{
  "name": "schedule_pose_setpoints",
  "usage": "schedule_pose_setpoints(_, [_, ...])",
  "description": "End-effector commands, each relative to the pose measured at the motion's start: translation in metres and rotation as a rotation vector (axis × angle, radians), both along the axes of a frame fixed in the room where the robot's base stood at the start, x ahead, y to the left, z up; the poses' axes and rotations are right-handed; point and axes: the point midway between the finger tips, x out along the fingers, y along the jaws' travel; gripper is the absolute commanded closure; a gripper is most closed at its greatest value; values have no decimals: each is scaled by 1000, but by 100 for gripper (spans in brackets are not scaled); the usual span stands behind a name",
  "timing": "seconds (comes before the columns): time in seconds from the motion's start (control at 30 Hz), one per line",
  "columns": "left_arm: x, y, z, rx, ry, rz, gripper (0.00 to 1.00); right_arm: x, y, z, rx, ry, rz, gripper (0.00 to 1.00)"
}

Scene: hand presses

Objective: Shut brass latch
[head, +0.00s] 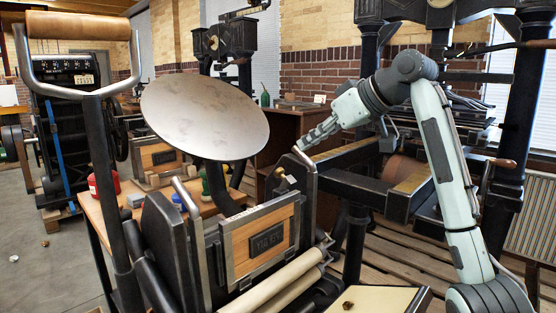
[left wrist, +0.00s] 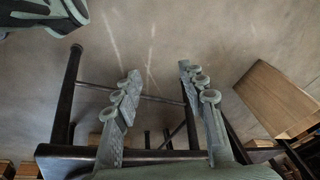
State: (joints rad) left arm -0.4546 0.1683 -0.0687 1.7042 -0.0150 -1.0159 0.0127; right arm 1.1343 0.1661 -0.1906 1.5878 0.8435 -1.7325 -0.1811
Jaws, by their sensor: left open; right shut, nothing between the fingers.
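A hand press with a round grey disc (head: 205,117) stands in the middle of the head view. A framed wooden block with a dark plate (head: 265,240) sits upright in its bed. A small brass-coloured piece, probably the brass latch (head: 281,173), shows at the upper right of the frame, beside a dark upright part; whether it is open or shut is too small to tell. My right gripper (head: 301,146) is shut and empty, just above and right of that piece, apparently apart from it. My left gripper (left wrist: 158,72) is open and empty in the left wrist view, with floor beyond its fingers.
Two pale rollers (head: 280,285) lie below the frame. A wooden-handled lever (head: 78,26) rises at the left. A larger black press (head: 400,185) stands behind my right arm. A side table (head: 125,210) holds small containers. Open floor shows at the far left.

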Motion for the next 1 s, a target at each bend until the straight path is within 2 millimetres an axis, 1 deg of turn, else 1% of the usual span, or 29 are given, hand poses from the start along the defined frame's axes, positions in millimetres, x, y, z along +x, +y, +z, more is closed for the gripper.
schedule_pose_setpoints(0.17, [-2,-2,0,-2,3,-1,59,3,3,-3,1,2,1,100])
schedule_pose_setpoints(0.33, [-3,0,-3,2,1,-5,59,16,18,-18,1,5,2,100])
schedule_pose_setpoints(0.47, [-11,2,-15,9,15,-13,59,30,32,-32,0,4,3,100])
schedule_pose_setpoints(0.53, [-14,5,-24,17,23,-22,59,38,39,-39,1,5,1,100])
schedule_pose_setpoints(0.7, [-19,8,-32,23,28,-29,59,51,52,-52,1,3,0,100])
schedule_pose_setpoints(0.83, [-22,9,-36,25,33,-30,59,56,57,-57,1,1,-1,100])
schedule_pose_setpoints(1.0, [-24,10,-39,26,36,-30,59,58,58,-59,0,0,0,100])
